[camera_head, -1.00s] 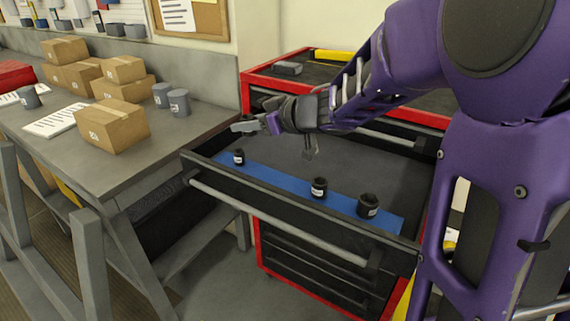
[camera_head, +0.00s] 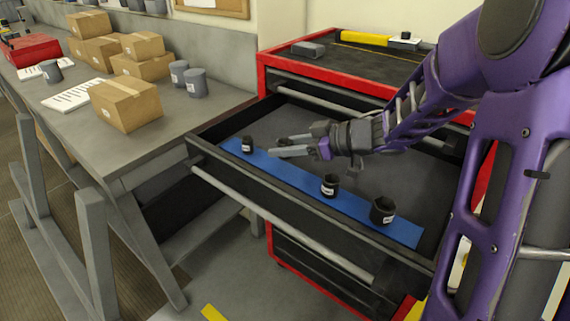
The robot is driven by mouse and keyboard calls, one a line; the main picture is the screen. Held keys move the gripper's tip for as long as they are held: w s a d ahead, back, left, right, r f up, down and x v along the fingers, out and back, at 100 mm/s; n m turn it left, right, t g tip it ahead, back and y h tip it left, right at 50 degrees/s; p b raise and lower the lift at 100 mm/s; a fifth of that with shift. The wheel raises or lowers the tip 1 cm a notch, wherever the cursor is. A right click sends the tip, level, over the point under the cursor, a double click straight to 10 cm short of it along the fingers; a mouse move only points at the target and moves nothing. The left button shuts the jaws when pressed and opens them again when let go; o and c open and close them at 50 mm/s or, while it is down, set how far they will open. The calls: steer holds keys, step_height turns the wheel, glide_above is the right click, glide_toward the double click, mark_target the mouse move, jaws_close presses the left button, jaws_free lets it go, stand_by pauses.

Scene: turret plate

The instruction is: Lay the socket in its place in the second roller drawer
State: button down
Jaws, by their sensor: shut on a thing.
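The drawer (camera_head: 425,172) is pulled out from the red and black roller cabinet. A blue strip (camera_head: 290,176) lies along its front side. Three black labelled sockets stand upright on the strip: a small one (camera_head: 247,145) at the left, a larger one (camera_head: 330,186) and the largest (camera_head: 383,210) towards the right. My gripper (camera_head: 286,145) points left, over the drawer, between the small and middle sockets in the picture.
The drawer's front wall and handle bar (camera_head: 285,228) rise before the strip. A workbench (camera_head: 85,130) with cardboard boxes (camera_head: 126,104) and grey cups (camera_head: 196,82) stands left. The cabinet top (camera_head: 362,62) holds a grey block and a yellow item.

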mark_target(284, 170)
steer(key=shift+f+b, duration=0.45)
steer(key=shift+f, duration=1.5)
steer(key=shift+f, duration=0.1)
steer(key=c, duration=0.5)
jaws_free()
steer(key=shift+r, duration=0.2)
steer(key=p+v, duration=0.1)
steer(key=v, duration=1.1)
steer(key=shift+p, duration=0.35)
